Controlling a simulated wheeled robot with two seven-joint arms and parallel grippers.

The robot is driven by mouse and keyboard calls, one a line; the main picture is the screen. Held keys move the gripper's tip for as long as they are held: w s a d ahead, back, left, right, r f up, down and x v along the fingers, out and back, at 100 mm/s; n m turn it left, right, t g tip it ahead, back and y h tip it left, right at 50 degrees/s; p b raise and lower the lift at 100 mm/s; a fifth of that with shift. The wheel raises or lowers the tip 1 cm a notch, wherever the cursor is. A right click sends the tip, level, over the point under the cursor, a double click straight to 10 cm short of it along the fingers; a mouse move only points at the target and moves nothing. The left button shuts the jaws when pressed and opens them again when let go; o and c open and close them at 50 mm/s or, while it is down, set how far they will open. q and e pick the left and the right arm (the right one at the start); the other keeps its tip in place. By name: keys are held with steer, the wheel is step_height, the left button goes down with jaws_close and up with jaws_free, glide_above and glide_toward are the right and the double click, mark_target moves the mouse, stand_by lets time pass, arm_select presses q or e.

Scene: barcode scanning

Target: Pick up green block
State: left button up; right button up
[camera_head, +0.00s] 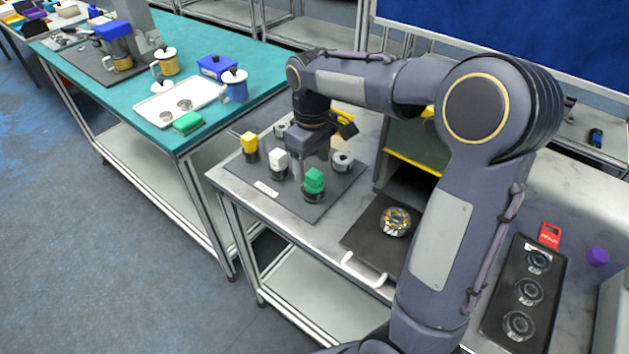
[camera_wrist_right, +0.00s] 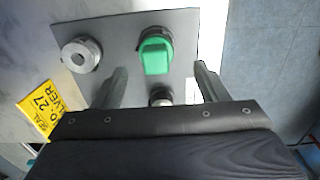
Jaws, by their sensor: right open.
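The green block (camera_head: 314,180) sits on a dark round base on the grey mat at the front of the metal table. It also shows in the right wrist view (camera_wrist_right: 155,55), standing beyond the fingertips. My right gripper (camera_head: 298,172) points down just behind and left of the green block in the head view. In the right wrist view the fingers (camera_wrist_right: 162,86) are apart and empty, with the block apart from them. My left gripper is not in view.
A white block (camera_head: 278,160) and a yellow block (camera_head: 249,142) stand on bases on the same mat (camera_head: 293,207), left of my gripper. A metal ring piece (camera_head: 342,161) is at right. A black tray (camera_head: 524,295) with several round parts lies farther right.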

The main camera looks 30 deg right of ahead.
mark_target(314, 173)
steer(key=f, duration=0.5)
steer(key=shift+d, duration=0.3)
steer(key=shift+w+r, duration=0.1)
steer(key=c, duration=1.1)
steer(key=shift+r, duration=0.1)
